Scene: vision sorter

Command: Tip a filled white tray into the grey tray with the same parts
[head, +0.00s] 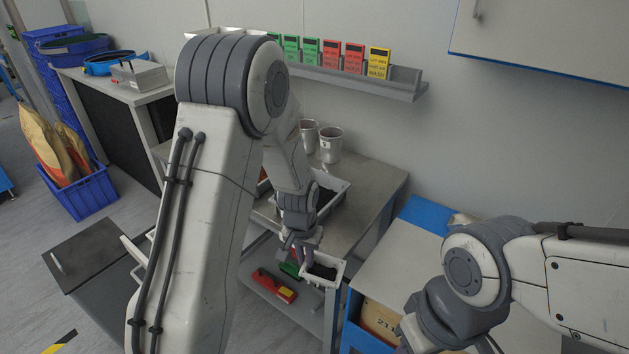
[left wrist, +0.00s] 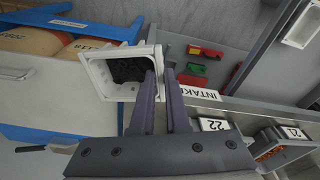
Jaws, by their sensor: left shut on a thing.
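My left gripper (head: 305,250) is shut on the rim of a white tray (head: 340,268), beside and below the workbench's front edge. In the left wrist view the white tray (left wrist: 96,78) shows small black parts (left wrist: 128,70) inside, and its wall is between the fingers (left wrist: 164,75). A tray with dark contents (head: 331,196) stands on the bench behind the gripper, partly hidden by my left arm. The left wrist view shows grey trays labelled 22 (left wrist: 213,125) and 21 (left wrist: 293,132); tray 21 holds orange parts. My right gripper is out of the frame.
Red and green items (head: 272,286) lie on the lower shelf. A blue container with sacks (head: 380,318) is to the right. A wall shelf (head: 400,88) holds coloured cards.

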